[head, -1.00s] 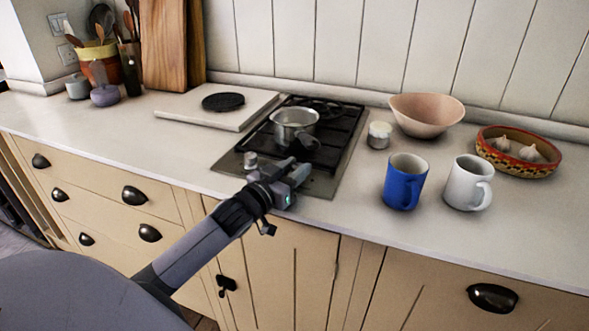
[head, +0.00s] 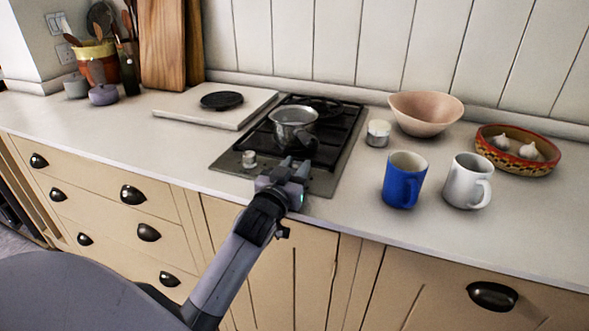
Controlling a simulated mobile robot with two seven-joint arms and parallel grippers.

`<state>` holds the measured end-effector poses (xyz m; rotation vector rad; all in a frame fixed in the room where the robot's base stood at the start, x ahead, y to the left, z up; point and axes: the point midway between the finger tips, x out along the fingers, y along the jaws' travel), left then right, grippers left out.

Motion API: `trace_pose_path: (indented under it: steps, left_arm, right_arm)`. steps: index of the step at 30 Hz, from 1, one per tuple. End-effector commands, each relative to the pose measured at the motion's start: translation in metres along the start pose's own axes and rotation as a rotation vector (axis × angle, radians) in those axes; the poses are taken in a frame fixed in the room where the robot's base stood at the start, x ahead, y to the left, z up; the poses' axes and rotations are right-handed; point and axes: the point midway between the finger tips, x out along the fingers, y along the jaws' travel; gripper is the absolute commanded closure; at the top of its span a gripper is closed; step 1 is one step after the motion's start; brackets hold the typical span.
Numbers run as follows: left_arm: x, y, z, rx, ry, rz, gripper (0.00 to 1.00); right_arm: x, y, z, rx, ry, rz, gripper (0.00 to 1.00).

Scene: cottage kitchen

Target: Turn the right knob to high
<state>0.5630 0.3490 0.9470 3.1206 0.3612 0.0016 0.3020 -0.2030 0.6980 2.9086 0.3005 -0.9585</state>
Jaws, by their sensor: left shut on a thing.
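The black gas hob (head: 345,150) with a steel front strip is set into the counter. Its left knob (head: 249,159) is pale and stands free on the strip. My left gripper (head: 294,166) is at the right part of the strip, its fingers pointing at the hob. It is shut on the right knob, which the fingers hide almost wholly; I cannot read its setting. A steel saucepan (head: 293,125) sits on the hob just behind the gripper. My right gripper is not in view.
A blue mug (head: 404,182), a white mug (head: 468,183), a small pale jar (head: 378,133), a pink bowl (head: 426,112) and a patterned dish (head: 517,165) with garlic stand to the right. A white board (head: 185,112) with a black disc lies left of the hob.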

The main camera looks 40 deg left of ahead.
Motion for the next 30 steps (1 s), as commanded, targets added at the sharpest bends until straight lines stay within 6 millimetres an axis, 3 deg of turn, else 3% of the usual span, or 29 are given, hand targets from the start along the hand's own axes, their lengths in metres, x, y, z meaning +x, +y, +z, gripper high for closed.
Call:
trace_pose_path:
  steps: [10,11,13,23,30]
  left_arm:
    - [0.0,0.0,-0.002,0.0,0.003,-0.006,0.97]
    - [0.0,0.0,-0.002,0.0,0.003,-0.006,0.63]
    - [0.0,0.0,-0.002,0.0,0.003,-0.005,0.41]
    - [-0.002,0.0,0.0,0.0,0.0,-0.005,0.41]
    - [-0.026,0.0,0.001,0.0,-0.001,-0.005,0.41]
  right_arm:
    - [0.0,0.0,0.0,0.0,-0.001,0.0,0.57]
    - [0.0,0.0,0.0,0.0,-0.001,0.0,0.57]
    - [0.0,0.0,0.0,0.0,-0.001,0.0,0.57]
    - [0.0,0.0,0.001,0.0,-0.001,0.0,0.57]
    - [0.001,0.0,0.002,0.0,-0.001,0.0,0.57]
